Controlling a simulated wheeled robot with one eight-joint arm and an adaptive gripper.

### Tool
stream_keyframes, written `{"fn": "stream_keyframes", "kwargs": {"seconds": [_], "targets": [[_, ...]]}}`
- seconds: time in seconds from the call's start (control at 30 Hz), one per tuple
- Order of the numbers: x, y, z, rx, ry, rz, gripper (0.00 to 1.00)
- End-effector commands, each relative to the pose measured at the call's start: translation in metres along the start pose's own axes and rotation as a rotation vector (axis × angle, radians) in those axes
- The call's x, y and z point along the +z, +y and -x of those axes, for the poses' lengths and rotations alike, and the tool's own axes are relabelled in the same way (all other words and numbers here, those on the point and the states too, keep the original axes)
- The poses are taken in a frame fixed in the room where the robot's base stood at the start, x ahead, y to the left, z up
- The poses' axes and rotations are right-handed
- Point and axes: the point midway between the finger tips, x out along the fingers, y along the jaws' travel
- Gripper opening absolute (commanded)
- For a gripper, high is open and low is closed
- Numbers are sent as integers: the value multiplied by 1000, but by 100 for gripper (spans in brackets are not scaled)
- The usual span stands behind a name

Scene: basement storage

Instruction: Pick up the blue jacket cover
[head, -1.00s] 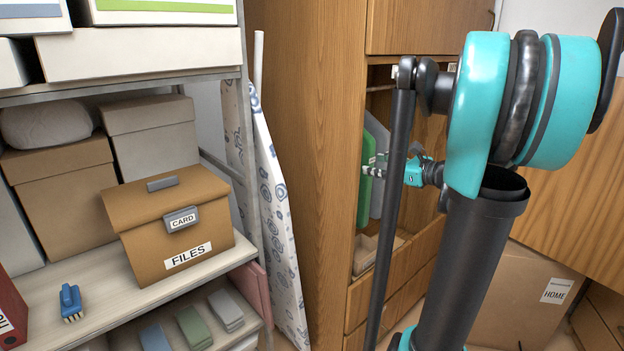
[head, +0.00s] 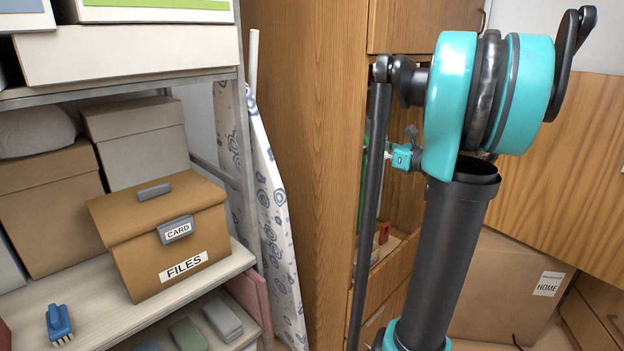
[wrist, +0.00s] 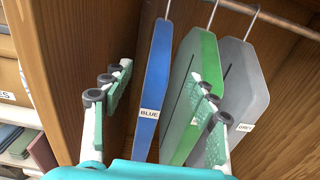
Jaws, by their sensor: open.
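The blue jacket cover (wrist: 155,75), with a white BLUE label, hangs in the wooden wardrobe in the wrist view. A green cover (wrist: 198,85) and a grey cover (wrist: 238,85), labelled GREY, hang to its right. My gripper (wrist: 165,78) is open and empty. Its left finger appears left of the blue cover, and its right finger overlaps the green cover in the picture. I cannot tell how far the fingertips are from the covers. In the head view my arm hides most of the wardrobe opening, and the blue cover is not seen.
The wardrobe's side panel (head: 300,150) stands left of the opening. A metal rail (wrist: 275,15) runs above the covers. A shelf unit with a FILES box (head: 165,240) and a blue brush (head: 59,325) is at left. A cardboard box (head: 500,285) stands behind my arm.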

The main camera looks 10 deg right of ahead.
Motion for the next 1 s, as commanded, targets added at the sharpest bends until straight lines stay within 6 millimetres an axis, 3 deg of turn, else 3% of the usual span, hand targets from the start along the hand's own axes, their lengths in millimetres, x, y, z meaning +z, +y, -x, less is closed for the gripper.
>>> {"fn": "stream_keyframes", "kwargs": {"seconds": [0.5, 0.87, 1.0], "targets": [[0, 1, -98, 4, 0, 1, 59], [2, 1, -120, 4, 0, 1, 59], [6, 0, -140, 5, 0, 1, 59]]}}
